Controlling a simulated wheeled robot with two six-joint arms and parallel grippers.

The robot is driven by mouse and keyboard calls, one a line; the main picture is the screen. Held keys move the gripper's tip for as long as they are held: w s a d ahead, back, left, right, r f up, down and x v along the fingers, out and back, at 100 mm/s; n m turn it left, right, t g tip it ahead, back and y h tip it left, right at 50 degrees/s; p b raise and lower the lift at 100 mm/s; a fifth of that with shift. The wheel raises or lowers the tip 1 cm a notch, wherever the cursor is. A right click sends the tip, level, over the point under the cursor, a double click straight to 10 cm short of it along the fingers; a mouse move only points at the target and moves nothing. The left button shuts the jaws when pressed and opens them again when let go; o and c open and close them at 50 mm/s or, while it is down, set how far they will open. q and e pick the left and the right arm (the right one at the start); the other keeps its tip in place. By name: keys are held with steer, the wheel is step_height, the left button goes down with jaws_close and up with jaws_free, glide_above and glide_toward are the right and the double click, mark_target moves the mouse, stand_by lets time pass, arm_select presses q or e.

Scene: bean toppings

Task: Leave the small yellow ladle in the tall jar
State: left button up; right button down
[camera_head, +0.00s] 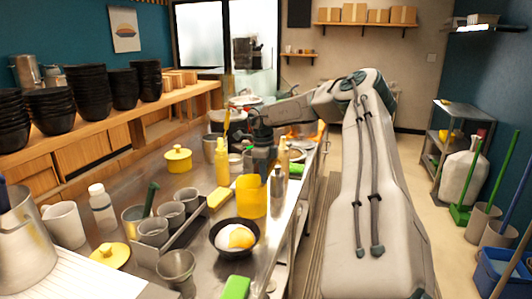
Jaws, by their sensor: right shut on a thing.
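A tall yellow jar (251,198) stands upright on the steel counter behind the black bowl. My right gripper (260,160) reaches in from the right and points down just above and behind the jar's rim. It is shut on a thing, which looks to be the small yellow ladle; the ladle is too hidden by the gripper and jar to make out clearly. I cannot tell whether it touches the jar. A thin yellow handle (228,123) sticks up farther back, near a steel pot. My left gripper is not in view.
A black bowl (222,251) with white and yellow food stands in front of the jar. Yellow bottles (221,162) and a grey bottle (279,187) stand close by. A rack of steel cups (172,213) is at left. A yellow lidded pot (178,160) stands behind.

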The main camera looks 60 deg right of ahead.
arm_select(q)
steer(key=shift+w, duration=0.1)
arm_select(e)
steer(key=shift+w+a, duration=0.1)
steer(key=c, duration=1.2)
jaws_free()
steer(key=shift+o, duration=0.2)
steer(key=shift+r, duration=0.25)
arm_select(q)
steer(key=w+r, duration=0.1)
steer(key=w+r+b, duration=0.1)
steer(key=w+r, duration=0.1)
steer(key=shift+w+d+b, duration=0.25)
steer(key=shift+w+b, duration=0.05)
steer(key=shift+b, duration=0.05)
arm_select(e)
step_height(320, 180, up, 10)
steer(key=shift+w+r, duration=0.2)
steer(key=shift+s+f, duration=0.1)
